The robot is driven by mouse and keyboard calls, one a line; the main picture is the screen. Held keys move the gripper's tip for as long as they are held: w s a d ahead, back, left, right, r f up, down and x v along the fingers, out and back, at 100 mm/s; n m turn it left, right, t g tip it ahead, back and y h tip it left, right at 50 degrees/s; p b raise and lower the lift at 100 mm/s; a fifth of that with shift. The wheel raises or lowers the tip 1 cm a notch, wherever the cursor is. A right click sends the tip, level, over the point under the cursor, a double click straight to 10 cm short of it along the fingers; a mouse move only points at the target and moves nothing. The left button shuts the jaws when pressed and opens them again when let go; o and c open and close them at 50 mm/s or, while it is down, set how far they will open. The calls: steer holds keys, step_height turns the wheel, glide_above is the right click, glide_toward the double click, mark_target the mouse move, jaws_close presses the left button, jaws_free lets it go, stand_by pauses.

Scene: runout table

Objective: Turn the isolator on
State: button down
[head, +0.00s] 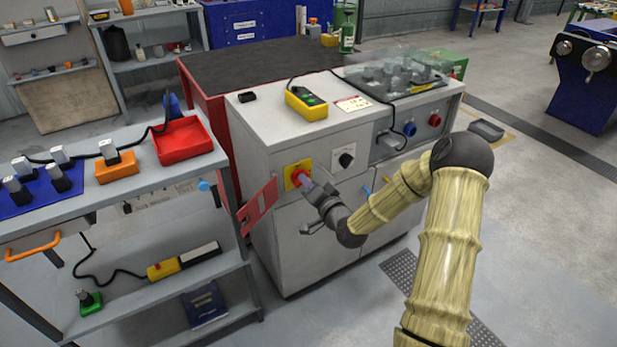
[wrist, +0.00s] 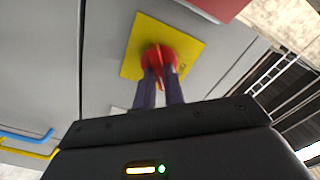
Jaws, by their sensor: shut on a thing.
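The isolator is a red rotary handle (wrist: 158,55) on a yellow square plate (wrist: 134,47), on the front of the grey cabinet. In the head view the yellow plate (head: 290,175) is at the cabinet's upper left, and the red handle (head: 300,176) is partly hidden by my gripper. My gripper (head: 304,183) reaches it from the front right. In the wrist view my two dark fingers (wrist: 159,80) are closed on the handle's red grip, one on each side. The grip's ridge shows between the fingertips. I cannot read any marking on the plate.
A red hinged flap (head: 258,207) stands out left of the isolator. A black knob (head: 346,160) is to its right, with blue and red sockets (head: 410,129) further right. A grey shelf trolley (head: 140,185) stands close on the left. The floor at right is mostly clear.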

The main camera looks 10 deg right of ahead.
steer(key=shift+d+f+m+p, duration=0.1)
steer(key=shift+m+p, duration=0.75)
steer(key=shift+m, duration=1)
steer(key=shift+d+m+p, duration=0.1)
steer(key=shift+m+p, duration=0.75)
steer(key=shift+m, duration=1)
steer(key=c, duration=1.5)
jaws_free()
steer(key=shift+a, duration=0.1)
steer(key=v, duration=1.7)
steer(key=shift+s+p, duration=0.15)
steer(key=shift+p, duration=0.2)
